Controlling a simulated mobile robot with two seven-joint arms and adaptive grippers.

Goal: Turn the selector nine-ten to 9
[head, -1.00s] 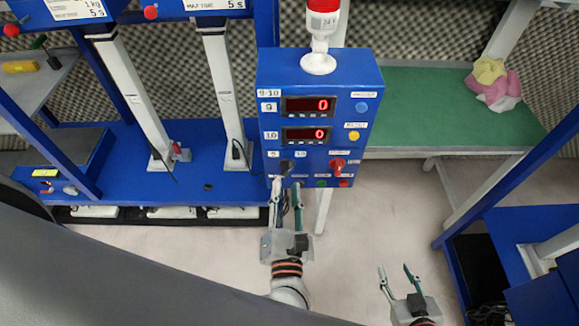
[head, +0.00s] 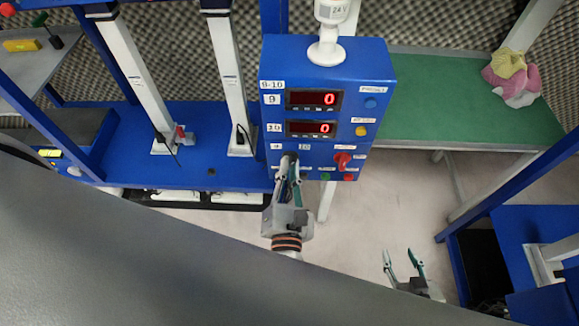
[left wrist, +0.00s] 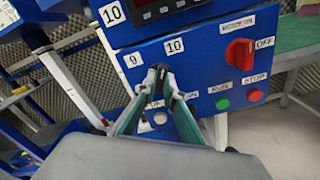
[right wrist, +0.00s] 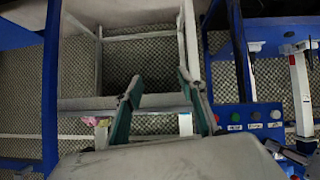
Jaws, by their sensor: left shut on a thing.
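The selector nine-ten is a small dark knob (left wrist: 160,69) on the blue control box (head: 378,68), between labels 9 (left wrist: 131,60) and 10 (left wrist: 174,46). My left gripper (head: 288,163) has its fingertips at the knob, one on each side, and is shut on it. The fingers hide most of the knob, so I cannot tell its setting for sure. The left gripper also shows in the left wrist view (left wrist: 161,73). My right gripper (head: 403,259) is open and empty, low over the floor at the right, away from the box.
A red rotary switch (head: 342,161) sits right of the selector, with green (left wrist: 223,103) and red (left wrist: 255,95) buttons below it. Two red displays (head: 312,99) read 0. A green-topped table (head: 440,115) holds a pink and yellow cloth (head: 513,80). Open floor lies below the box.

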